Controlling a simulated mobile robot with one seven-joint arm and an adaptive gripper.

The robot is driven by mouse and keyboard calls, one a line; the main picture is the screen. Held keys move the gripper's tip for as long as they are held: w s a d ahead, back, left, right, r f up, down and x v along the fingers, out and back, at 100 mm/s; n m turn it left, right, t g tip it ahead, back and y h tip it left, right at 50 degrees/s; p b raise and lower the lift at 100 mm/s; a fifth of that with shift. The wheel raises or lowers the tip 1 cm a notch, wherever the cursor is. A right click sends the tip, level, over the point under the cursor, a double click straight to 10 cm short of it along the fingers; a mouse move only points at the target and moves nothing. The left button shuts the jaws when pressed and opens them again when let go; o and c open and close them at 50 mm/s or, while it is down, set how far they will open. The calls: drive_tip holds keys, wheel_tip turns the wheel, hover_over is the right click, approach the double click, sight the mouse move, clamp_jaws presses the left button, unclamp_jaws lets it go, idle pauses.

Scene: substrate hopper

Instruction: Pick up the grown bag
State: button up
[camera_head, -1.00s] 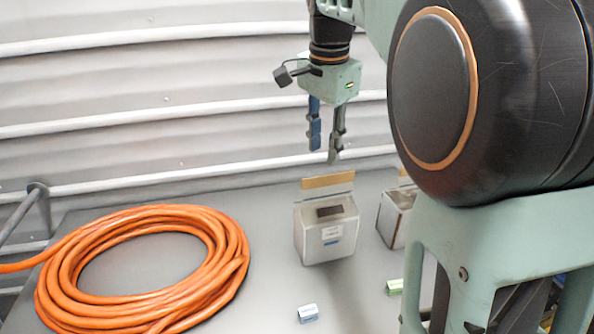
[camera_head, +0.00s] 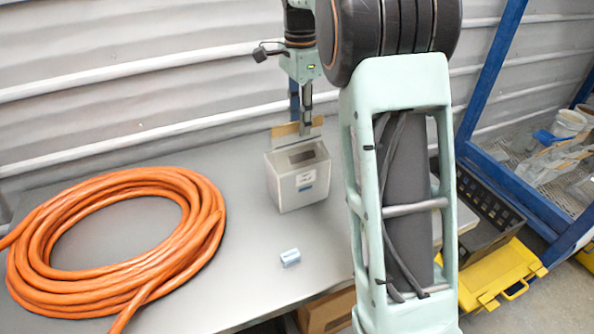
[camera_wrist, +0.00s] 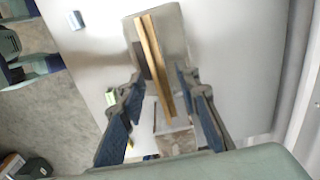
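A pale grey bag-like block (camera_head: 300,183) with a dark window, a small label and a tan strip (camera_head: 297,128) along its top stands upright on the grey table. In the wrist view the same block (camera_wrist: 172,32) lies ahead, its tan strip (camera_wrist: 152,55) running between the fingers. My gripper (camera_head: 300,124) points down at the strip, just over or behind the block. The wrist view shows my gripper (camera_wrist: 159,84) open, fingers apart on either side of the strip, with no clear grip. Part of a second block (camera_wrist: 177,141) shows low between the fingers. The frames do not tell which is grown.
A coiled orange hose (camera_head: 205,215) covers the table's left. A small pale blue item (camera_head: 290,257) lies in front of the block. Right of my arm are a black crate (camera_head: 490,215), a yellow case (camera_head: 500,275) and a blue frame (camera_head: 520,195). The corrugated wall stands close behind.

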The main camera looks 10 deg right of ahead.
sight(297, 164)
drive_tip(key=f, duration=0.4)
drive_tip(key=shift+a+f, duration=0.3)
drive_tip(key=shift+a, duration=0.05)
clamp_jaws()
drive_tip(key=shift+w+r, duration=0.1)
drive_tip(key=shift+r, duration=0.05)
